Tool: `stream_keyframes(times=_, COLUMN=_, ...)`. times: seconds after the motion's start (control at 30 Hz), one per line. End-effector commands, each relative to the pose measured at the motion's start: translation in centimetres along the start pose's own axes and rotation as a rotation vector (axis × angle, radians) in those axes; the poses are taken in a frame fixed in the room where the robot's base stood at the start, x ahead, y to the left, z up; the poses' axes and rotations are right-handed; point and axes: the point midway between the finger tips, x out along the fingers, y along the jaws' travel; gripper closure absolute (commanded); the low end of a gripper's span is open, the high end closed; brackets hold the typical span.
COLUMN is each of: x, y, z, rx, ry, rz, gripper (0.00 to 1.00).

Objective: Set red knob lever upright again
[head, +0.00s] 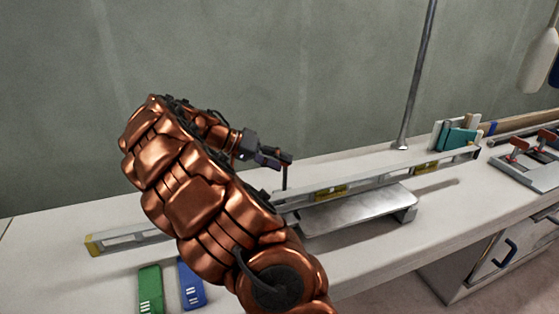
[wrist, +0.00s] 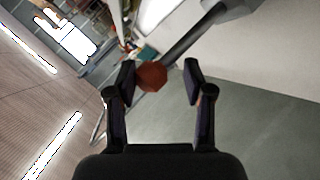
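My gripper (head: 270,158) is at the end of my copper arm, low over the bench in the head view. In the wrist view my gripper (wrist: 160,72) is open. A red faceted knob (wrist: 152,76) appears between its fingertips, nearer the left one, with a clear gap on the right. A dark grey shaft (wrist: 195,38) runs from behind the knob to the upper right, so the lever looks slanted in this view. I cannot tell whether the left finger touches the knob. I cannot make out the knob in the head view, where my arm covers part of the bench.
A long spirit level (head: 430,167) lies along the white bench (head: 350,250), by a metal plate (head: 365,212). A tall grey pole (head: 416,75) stands behind. Green (head: 150,288) and blue (head: 191,284) pieces lie at front left. Red-handled clamps (head: 518,144) are far right.

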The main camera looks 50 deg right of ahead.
Motion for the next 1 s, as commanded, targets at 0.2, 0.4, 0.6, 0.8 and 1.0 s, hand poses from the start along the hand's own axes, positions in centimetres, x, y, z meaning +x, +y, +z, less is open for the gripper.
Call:
stream_keyframes(times=0.2, x=0.1, y=0.1, z=-0.1, rx=0.003, ry=0.0, rz=0.0, gripper=0.46)
stream_keyframes(times=0.4, x=-0.4, y=0.2, z=-0.2, rx=0.004, ry=0.001, rz=0.001, gripper=0.46)
stream_keyframes(times=0.6, x=-2.1, y=0.1, z=-0.2, rx=0.005, ry=0.004, rz=-0.003, gripper=0.46)
stream_keyframes(times=0.8, x=-4.7, y=0.0, z=-0.2, rx=0.003, ry=0.003, rz=-0.003, gripper=0.46)
stream_keyframes(times=1.0, x=-6.7, y=-0.1, z=-0.1, rx=0.001, ry=0.001, rz=0.0, gripper=0.46)
